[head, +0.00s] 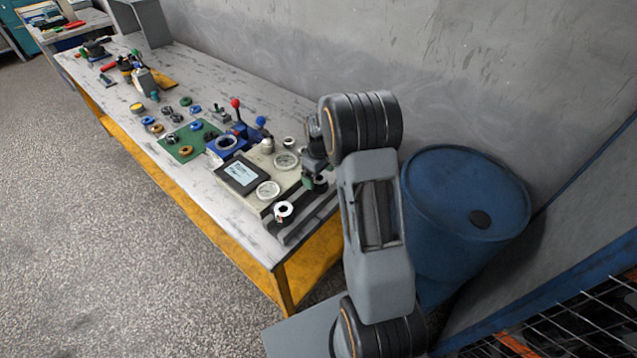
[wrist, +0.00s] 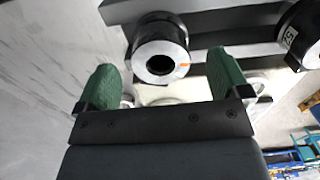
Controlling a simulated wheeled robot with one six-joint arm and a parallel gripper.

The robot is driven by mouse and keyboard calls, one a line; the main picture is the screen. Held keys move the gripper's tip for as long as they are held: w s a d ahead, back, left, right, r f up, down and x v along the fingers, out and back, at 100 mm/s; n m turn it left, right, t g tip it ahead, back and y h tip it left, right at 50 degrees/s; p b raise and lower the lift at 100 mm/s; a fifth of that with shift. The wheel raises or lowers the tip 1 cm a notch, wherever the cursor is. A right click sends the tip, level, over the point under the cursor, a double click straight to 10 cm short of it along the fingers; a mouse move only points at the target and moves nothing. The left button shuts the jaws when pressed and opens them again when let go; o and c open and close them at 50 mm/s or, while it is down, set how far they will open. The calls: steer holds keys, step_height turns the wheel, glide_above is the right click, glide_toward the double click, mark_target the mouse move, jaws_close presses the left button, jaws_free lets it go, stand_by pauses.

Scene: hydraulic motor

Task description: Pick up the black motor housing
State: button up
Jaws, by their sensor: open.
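A short black cylinder with a silver ring face and a dark bore, which looks like the motor housing (wrist: 150,27), lies in the wrist view just beyond and between my fingertips. In the head view the housing (head: 283,217) is near the front right end of the bench. My gripper (wrist: 162,62) has two green fingers spread apart with nothing between them that I can see touching. In the head view my gripper (head: 308,181) is small and partly hidden by my arm. A second black round part (wrist: 292,32) with a pale label is at the wrist view's right edge.
Dark grey rails (wrist: 210,18) lie under the round parts. The bench (head: 222,205) also holds a control box (head: 262,172) with a screen and gauges, a green mat (head: 178,152) with several rings, and levers. A blue barrel (head: 455,215) stands at the bench's right.

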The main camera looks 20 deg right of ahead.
mark_target(319, 181)
steer(key=shift+s+f, duration=0.1)
steer(key=shift+f, duration=1.6)
steer(key=c, duration=1.4)
